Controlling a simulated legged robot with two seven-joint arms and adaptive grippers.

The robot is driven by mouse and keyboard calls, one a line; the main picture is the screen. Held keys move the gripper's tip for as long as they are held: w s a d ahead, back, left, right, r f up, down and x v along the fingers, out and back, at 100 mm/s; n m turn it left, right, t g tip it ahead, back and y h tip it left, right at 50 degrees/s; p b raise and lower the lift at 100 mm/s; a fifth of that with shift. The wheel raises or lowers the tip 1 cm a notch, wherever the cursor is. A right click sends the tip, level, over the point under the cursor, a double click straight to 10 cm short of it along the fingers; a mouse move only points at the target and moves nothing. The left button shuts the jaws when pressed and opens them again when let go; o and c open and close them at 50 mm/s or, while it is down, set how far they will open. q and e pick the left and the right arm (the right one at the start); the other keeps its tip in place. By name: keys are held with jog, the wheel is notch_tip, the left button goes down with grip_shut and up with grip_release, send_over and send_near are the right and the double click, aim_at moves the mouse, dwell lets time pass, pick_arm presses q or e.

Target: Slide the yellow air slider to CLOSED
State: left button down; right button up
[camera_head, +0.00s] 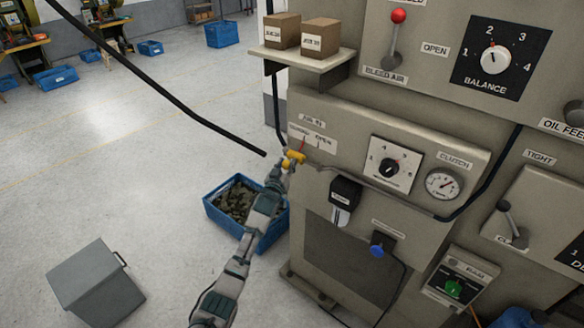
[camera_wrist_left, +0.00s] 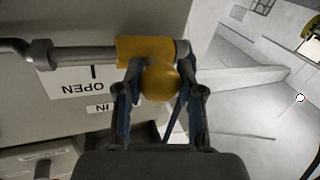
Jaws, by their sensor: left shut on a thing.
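The yellow air slider (camera_head: 293,156) sits on a horizontal grey pipe at the left edge of the machine panel, below a label plate (camera_head: 312,139) with OPEN at its right; the left word is too small to read surely. In the left wrist view, the slider's yellow sleeve (camera_wrist_left: 143,50) wraps the pipe near its end, to the right of the upside-down OPEN label (camera_wrist_left: 83,88). Its round yellow knob (camera_wrist_left: 161,83) is between the fingers of my left gripper (camera_wrist_left: 160,94), which is shut on it. My left gripper (camera_head: 284,167) reaches up from below in the head view. My right gripper is not in view.
A blue crate (camera_head: 211,211) of dark pieces stands on the floor beside my left arm. A black block (camera_head: 345,190) sticks out right of the slider. A shelf (camera_head: 302,59) with two boxes juts out above. A grey bin (camera_head: 95,285) stands at lower left.

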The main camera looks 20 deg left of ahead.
pick_arm(q)
jog(key=c, duration=0.7)
grip_release()
jog(key=shift+a+r, duration=0.15)
jog(key=shift+w+a, duration=0.1)
jog(key=shift+w, duration=0.05)
jog(key=shift+s+a+f, duration=0.15)
jog(key=shift+s+f, duration=0.05)
jog(key=shift+s, duration=0.1)
jog(key=s, duration=1.1)
jog(key=shift+s, duration=0.15)
jog(key=shift+f, duration=0.15)
